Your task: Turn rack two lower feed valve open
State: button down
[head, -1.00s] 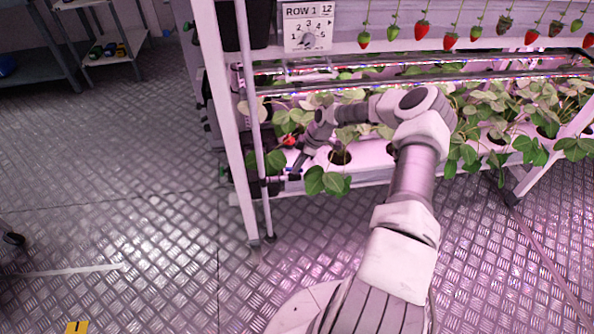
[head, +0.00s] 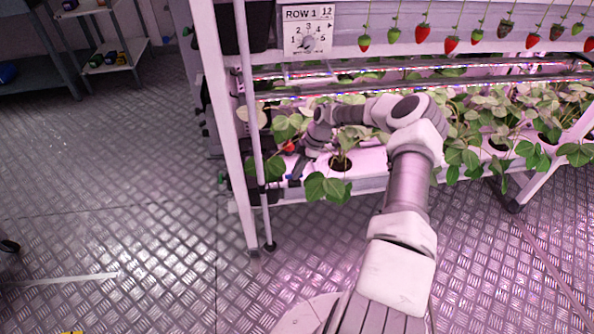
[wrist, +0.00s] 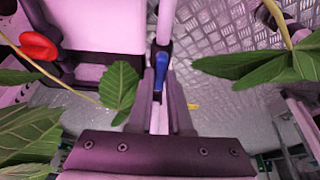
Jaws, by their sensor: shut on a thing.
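The lower feed valve shows as a blue lever (wrist: 160,68) in the wrist view, at the middle, in front of a pale vertical pipe. My gripper (wrist: 160,88) has its two dark fingers closed around the lever's near end. In the head view my gripper (head: 298,172) is low at the left end of the rack, partly hidden by leaves and my arm. The valve body is mostly hidden, so its exact setting cannot be told.
The rack's white front post (head: 227,130) and thin pipe (head: 251,110) stand just left of my gripper. A sign (head: 307,30) reads ROW 1. Strawberry leaves (head: 327,187) crowd the gripper. Open metal floor (head: 110,180) lies left.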

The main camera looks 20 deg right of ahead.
jog(key=c, duration=0.8)
grip_release()
jog(key=shift+c, duration=0.2)
jog(key=p+v, duration=0.4)
jog(key=v, duration=0.8)
